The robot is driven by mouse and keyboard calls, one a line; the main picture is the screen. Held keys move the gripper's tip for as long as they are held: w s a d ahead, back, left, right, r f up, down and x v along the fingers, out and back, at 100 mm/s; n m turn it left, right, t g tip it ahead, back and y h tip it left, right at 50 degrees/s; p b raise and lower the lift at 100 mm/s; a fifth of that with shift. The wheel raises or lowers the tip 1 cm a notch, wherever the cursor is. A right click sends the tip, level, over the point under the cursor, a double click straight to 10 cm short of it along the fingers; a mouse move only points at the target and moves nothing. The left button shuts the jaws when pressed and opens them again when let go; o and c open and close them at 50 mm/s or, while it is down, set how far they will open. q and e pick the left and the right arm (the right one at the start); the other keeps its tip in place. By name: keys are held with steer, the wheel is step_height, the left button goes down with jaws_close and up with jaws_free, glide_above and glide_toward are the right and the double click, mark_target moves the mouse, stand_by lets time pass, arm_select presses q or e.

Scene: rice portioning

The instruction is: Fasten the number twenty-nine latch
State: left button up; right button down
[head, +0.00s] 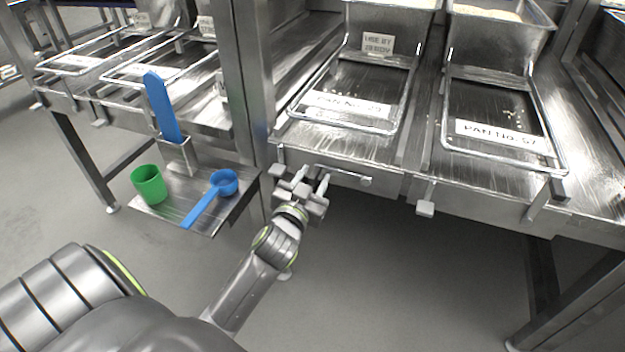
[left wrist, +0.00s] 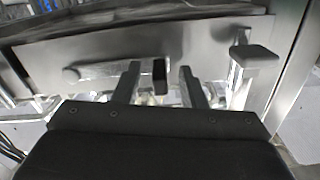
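The number twenty-nine latch (head: 345,175) is a metal bar on the front face below the tray labelled "PAN No. 29" (head: 345,108). It lies nearly level, with a round end at its right. My left gripper (head: 311,179) is at the bar's left end, fingers apart. In the left wrist view, the bar (left wrist: 97,70) runs in from the left. A dark block (left wrist: 160,76), seemingly its handle end, sits between the fingers of my left gripper (left wrist: 160,88), close to one finger. Whether they touch is unclear. A metal bracket (left wrist: 254,57) stands beside the gripper. My right gripper is not in view.
The "PAN No. 57" tray (head: 500,133) is to the right; its latch (head: 425,207) hangs down. At left, a small shelf (head: 170,215) holds a green cup (head: 149,184), a blue scoop (head: 222,182) and a holder with a blue paddle (head: 162,108). A steel post (head: 243,90) stands left of the station.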

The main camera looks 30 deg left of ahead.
arm_select(q)
jaws_close()
stand_by(0.3)
